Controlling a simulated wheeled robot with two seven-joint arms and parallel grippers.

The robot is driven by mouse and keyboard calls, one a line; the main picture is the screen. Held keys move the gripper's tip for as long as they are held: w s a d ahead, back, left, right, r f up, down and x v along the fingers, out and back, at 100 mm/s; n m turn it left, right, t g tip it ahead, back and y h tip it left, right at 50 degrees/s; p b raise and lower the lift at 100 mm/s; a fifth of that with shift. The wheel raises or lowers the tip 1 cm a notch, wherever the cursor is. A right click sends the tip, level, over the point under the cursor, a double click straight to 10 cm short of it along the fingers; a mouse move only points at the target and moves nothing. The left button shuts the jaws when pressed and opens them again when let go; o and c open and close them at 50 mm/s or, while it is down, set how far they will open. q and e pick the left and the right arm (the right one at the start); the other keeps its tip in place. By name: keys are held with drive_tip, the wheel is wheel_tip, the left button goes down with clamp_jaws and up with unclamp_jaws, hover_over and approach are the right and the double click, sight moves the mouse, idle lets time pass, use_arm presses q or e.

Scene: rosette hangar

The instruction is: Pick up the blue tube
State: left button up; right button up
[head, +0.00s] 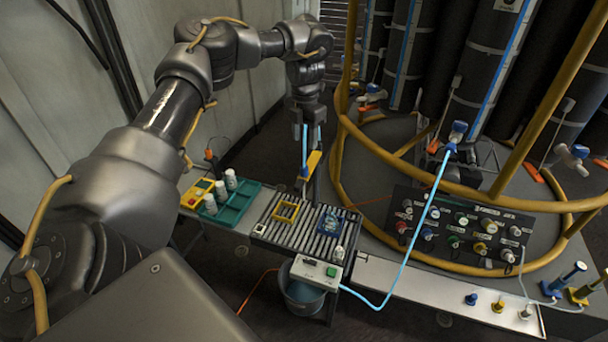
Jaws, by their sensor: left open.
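A light blue tube (418,232) runs in a curve from a blue and clear fitting (454,140) on a dark cylinder down to a white box with a green button (316,270). My left gripper (308,178) is open, pointing down above the far side of the roller table, left of the tube and apart from it. Light blue strips and a yellow and blue piece show at its fingers; I cannot tell if they belong to it. My right gripper is not in view.
The roller table (270,228) carries a yellow frame (286,211) and a small blue item (329,224). A green tray (236,204) with white bottles stands left. A yellow rail (338,185) circles the cylinders. A dark knob panel (458,228) stands right; a bucket (303,296) sits below.

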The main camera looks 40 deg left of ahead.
use_arm(q)
hover_over(304, 167)
drive_tip(key=f, duration=0.5)
drive_tip(key=shift+w+f+p, duration=0.3)
drive_tip(key=shift+f+p, duration=0.05)
drive_tip(key=shift+f, duration=0.05)
drive_tip(key=shift+s+f+p, duration=0.1)
drive_tip(key=shift+f+p, duration=0.1)
drive_tip(key=shift+p, duration=0.1)
wheel_tip(304, 167, down, 4)
drive_tip(key=shift+s+r+p, duration=0.15)
drive_tip(key=shift+p, duration=0.65)
drive_tip(key=shift+f, duration=0.55)
drive_tip(key=c, duration=1)
drive_tip(key=shift+r, duration=0.15)
